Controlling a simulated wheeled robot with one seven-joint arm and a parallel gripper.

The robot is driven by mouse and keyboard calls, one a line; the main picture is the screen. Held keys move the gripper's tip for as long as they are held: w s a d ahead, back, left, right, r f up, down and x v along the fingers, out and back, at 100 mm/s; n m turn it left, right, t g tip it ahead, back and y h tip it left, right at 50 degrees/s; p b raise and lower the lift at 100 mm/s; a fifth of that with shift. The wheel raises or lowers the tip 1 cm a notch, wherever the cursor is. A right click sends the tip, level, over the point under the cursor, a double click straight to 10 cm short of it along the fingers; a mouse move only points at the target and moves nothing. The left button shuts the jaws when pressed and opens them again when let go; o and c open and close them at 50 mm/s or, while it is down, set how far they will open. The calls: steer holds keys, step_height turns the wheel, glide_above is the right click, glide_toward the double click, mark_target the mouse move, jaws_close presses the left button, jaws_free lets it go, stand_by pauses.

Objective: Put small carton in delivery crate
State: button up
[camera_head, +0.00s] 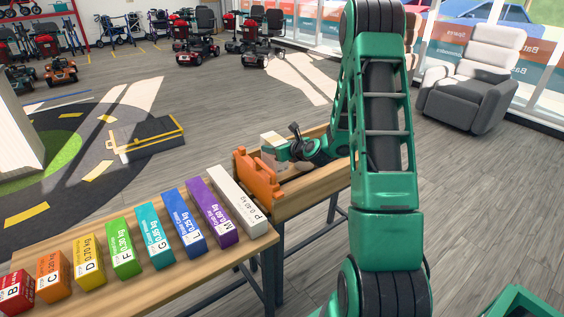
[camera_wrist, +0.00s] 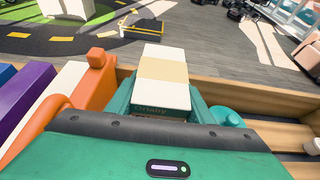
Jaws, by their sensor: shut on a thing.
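My gripper (camera_head: 283,151) is over the left part of a long wooden trough (camera_head: 318,185). It is shut on a small white carton (camera_wrist: 163,72) with a beige band. In the wrist view the green fingers are on both sides of the carton, whose lower end is hidden by my gripper. In the head view the carton (camera_head: 271,140) shows only partly, as a pale block at the fingertips. I cannot tell whether it touches the trough. No container is clearly recognisable as the delivery crate.
An orange divider (camera_head: 257,178) stands just left of my gripper; it also shows in the wrist view (camera_wrist: 80,88). Left of it, several coloured cartons (camera_head: 160,235) line a wooden table. A white round thing (camera_wrist: 312,146) lies at the trough's right in the wrist view. Open floor surrounds the table.

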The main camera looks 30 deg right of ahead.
mark_target(273, 159)
steer(key=shift+w+a+f, duration=0.1)
steer(key=shift+a+f, duration=0.05)
steer(key=shift+f, duration=0.4)
steer(key=shift+a+f, duration=0.15)
steer(key=shift+f, duration=2.3)
steer(key=shift+f, duration=0.1)
steer(key=o, duration=1.2)
steer(key=v, duration=1.2)
